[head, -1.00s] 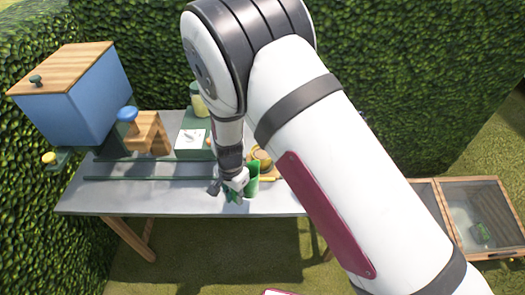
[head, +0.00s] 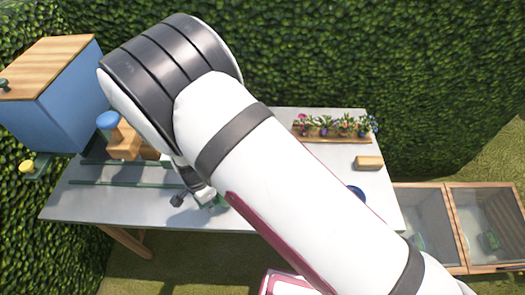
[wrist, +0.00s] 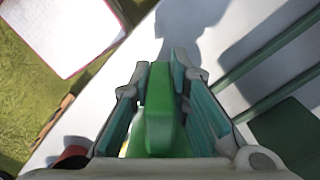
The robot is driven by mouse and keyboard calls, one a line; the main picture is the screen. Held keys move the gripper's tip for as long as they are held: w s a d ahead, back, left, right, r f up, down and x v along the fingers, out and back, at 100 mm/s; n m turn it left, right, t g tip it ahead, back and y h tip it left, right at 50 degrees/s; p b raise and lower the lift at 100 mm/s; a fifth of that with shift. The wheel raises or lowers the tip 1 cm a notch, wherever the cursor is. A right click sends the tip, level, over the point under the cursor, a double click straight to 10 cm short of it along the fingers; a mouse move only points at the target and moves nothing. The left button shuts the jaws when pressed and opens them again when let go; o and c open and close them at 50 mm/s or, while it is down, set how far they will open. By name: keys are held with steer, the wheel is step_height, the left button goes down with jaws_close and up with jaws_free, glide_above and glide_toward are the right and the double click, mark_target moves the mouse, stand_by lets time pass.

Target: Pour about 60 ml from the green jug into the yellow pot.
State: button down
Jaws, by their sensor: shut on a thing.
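My gripper (head: 198,194) is low over the grey table, near its front edge in the head view. It is shut on the green jug (wrist: 158,115), whose green handle shows between the two teal finger pads in the wrist view. In the head view only a small green part of the jug (head: 219,203) shows beside the gripper; my arm covers the rest. I cannot tell the jug's tilt or what it holds. The yellow pot is not visible in either current view.
The grey table (head: 90,205) has a blue box with a wooden lid (head: 50,100) at its left. A flower planter (head: 330,135), a wooden block (head: 369,163) and a blue round thing (head: 356,192) are at the right. Green rails (head: 125,183) run along the left part.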

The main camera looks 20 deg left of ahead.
steer(key=shift+w, duration=0.25)
steer(key=shift+r, duration=0.1)
